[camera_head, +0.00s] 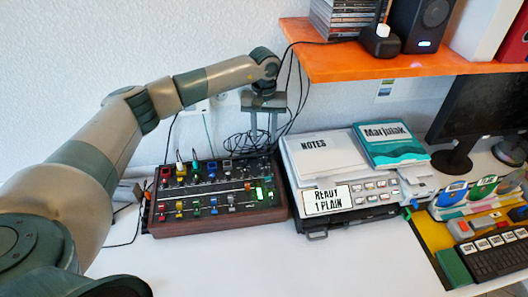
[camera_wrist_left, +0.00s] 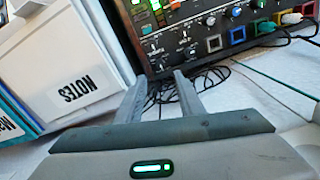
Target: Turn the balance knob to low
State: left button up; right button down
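A dark control box (camera_head: 215,228) with wooden sides stands on the white table in the head view, carrying rows of coloured knobs, sliders and a lit green display (camera_head: 264,193). In the left wrist view, the box's panel (camera_wrist_left: 205,28) shows at the top, with small black knobs and coloured square parts. Its lettering is too small to read, so I cannot tell which knob is the balance knob. My left gripper (camera_head: 263,138) is open and empty, fingers pointing down, near the box's back right corner. In the wrist view its fingers (camera_wrist_left: 160,84) are apart and touch no knob. My right gripper is not in view.
Black cables (camera_head: 245,141) lie tangled behind the box. A NOTES binder (camera_head: 318,150) and a teal book (camera_head: 390,143) rest on a device right of the box. An orange shelf (camera_head: 400,66) overhangs at upper right. The table's front is clear.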

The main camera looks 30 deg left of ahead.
aim_at(264, 158)
pick_arm(q)
notch_tip(264, 158, down, 10)
jog(key=shift+r+p, duration=0.2)
jog(key=shift+p, duration=1.05)
grip_shut()
